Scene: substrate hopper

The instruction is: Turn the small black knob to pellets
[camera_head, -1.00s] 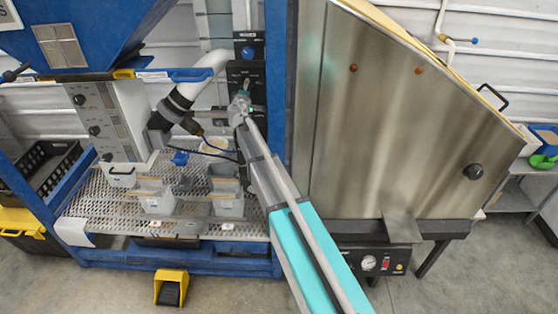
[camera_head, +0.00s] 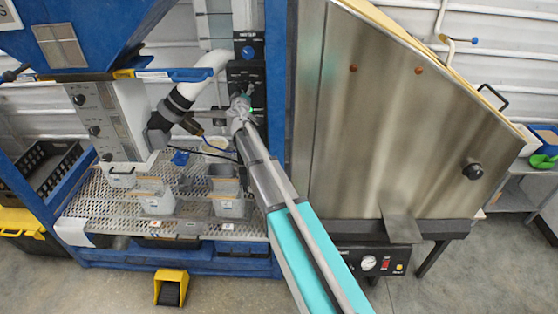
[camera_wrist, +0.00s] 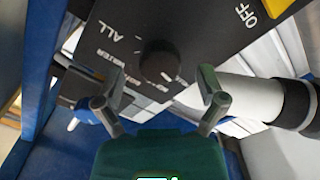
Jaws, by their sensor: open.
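The small black knob (camera_wrist: 158,62) is round and sits on a black panel (camera_wrist: 205,25) with white lettering. "ALL" and "OFF" are readable in the wrist view; other labels near the knob are slanted, small or partly covered. I cannot tell which label the knob points at. My gripper (camera_wrist: 161,84) is open, with one finger on each side of the knob and gaps visible beside it. Whether it touches the knob is not clear. In the head view my gripper (camera_head: 241,98) is in front of the panel (camera_head: 258,78) and hides the knob.
A blue knob (camera_head: 248,52) is just above on its own black plate. A white pipe (camera_head: 208,66) with a black sleeve runs close on the left. The blue frame post (camera_head: 275,60) and large steel panel (camera_head: 400,110) stand right. Small bins (camera_head: 158,204) sit on the perforated shelf below.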

